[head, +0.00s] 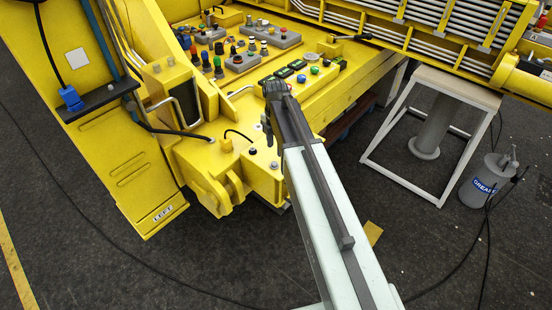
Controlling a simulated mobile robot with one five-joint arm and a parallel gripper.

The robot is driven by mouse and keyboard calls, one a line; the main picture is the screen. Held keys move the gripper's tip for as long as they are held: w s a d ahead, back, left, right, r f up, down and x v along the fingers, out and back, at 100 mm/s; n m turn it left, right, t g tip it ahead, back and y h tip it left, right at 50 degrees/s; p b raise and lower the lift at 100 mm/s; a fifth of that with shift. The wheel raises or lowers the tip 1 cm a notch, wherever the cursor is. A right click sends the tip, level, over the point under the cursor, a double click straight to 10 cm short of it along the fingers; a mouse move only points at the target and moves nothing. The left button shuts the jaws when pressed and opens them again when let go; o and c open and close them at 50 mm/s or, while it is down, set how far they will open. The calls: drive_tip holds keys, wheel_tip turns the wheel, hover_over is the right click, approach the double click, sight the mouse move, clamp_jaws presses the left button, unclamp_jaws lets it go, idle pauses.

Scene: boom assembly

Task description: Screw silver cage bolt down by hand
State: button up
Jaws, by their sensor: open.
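My gripper (266,127) is at the far end of my pale arm, low over the front edge of the yellow machine. It is open, but its fingers are small and partly hidden by the dark wrist. A small silver bolt head (274,165) sits on the yellow corner block, just left of my arm and below the gripper in the picture. It may be the silver cage bolt. A darker round bolt head (252,151) is close by to its left. I cannot tell how far either is screwed in, or whether the gripper touches anything.
A control panel (222,85) with several coloured knobs and buttons lies behind the gripper. A yellow boom (115,150) stands at left. A white-framed stand (455,88) and a grease can (483,182) are at right. Cables cross the dark floor, which has free room in front.

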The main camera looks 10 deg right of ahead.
sight(275, 163)
wheel_tip(275, 163, down, 8)
drive_tip(key=b, duration=0.7)
drive_tip(key=shift+r, duration=0.15)
drive_tip(key=shift+w, duration=0.1)
clamp_jaws()
